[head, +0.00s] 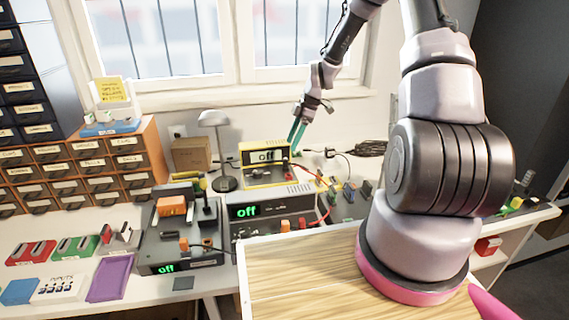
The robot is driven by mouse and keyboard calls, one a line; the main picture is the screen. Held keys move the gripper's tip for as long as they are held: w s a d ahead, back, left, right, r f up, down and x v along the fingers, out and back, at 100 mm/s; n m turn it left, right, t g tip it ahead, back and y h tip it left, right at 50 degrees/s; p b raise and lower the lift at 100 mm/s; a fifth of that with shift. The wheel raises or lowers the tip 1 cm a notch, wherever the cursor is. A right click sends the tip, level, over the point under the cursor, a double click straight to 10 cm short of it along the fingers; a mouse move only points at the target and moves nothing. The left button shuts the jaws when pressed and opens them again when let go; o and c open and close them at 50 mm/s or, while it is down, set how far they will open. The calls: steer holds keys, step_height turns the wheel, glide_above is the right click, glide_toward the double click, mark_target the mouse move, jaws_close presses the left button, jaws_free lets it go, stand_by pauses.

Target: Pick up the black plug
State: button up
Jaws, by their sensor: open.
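My gripper (297,136) has teal fingers that point down, with a narrow gap between them. It is open, and nothing shows between the fingers. It hangs over the back of the workbench, just behind and right of the yellow meter (265,156) that reads "off". A small black piece with a thin dark cord, which looks like the black plug (330,153), lies on the bench to the right of and below the fingertips, apart from them. It is too small to make out its prongs. Other small dark pieces (349,190) lie nearer the front, so I cannot be sure which is the plug.
A grey lamp (222,150) and carton (191,154) are left of the meter. A coiled black cable (371,148) lies right. My arm hides the bench's right part.

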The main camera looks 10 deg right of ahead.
mark_target(285, 159)
steer(key=x, duration=0.8)
steer(key=shift+w+d+f, duration=0.3)
steer(key=shift+w, duration=0.1)
jaws_close()
stand_by(1.0)
